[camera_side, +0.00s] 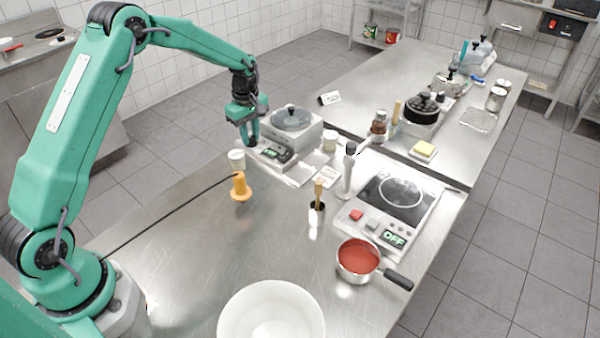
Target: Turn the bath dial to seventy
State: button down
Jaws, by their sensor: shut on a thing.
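The bath (308,137) is a white box with a round grey lid (292,117) on the steel table, above the middle of the view. A small dark display (276,154) with greenish digits is on its front panel; the digits are too small to read. My gripper (253,143) points down at the left end of that front panel, shut on the dial. The dial itself is hidden by the fingers, so its pointer and marks cannot be seen.
A hotplate (392,208) reading OFF, a pan of red sauce (357,257) and a white bowl (271,312) stand nearer. The table's left middle is clear.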

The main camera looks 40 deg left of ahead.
jog(key=m, duration=0.4)
jog(key=shift+m, duration=0.3)
jog(key=m, duration=0.3)
jog(key=shift+m, duration=0.3)
jog(key=m, duration=0.7)
jog(key=shift+r, duration=0.1)
jog(key=m, duration=1.2)
jog(key=shift+m, duration=2.1)
